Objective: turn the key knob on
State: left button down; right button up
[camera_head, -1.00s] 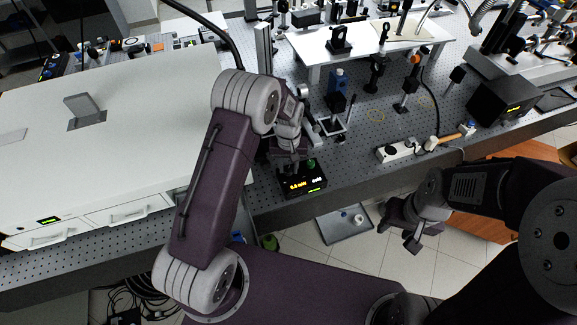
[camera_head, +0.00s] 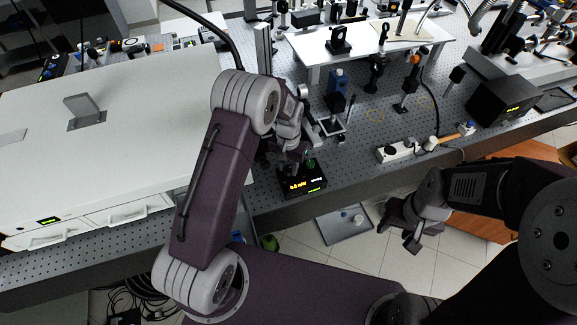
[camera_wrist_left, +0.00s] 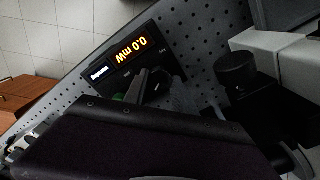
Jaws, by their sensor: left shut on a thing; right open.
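A black control box (camera_head: 302,186) stands at the front edge of the perforated optical table, with an amber readout of 0.0 mW. The box also shows upside down in the left wrist view (camera_wrist_left: 132,60), with a small white label beside the amber figures. A green knob or button (camera_head: 310,163) is just right of the fingers. My right gripper (camera_head: 407,228) is open and empty, off the table's front edge.
A large white cabinet (camera_head: 110,130) stands left of my left arm. Posts and optics mounts stand behind the control box. A grey tray (camera_head: 345,224) is below the table edge.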

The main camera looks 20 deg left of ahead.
aim_at(288, 169)
pick_arm(q)
jog(key=shift+w+r, duration=0.15)
jog(key=shift+w, duration=0.05)
jog(key=c, duration=1.1)
grip_release()
jog(key=shift+o, duration=0.3)
jog(key=shift+s, duration=0.15)
notch_tip(288, 169, up, 9)
jog(key=b, duration=0.1)
jog(key=shift+b, duration=0.4)
jog(key=shift+s, duration=0.1)
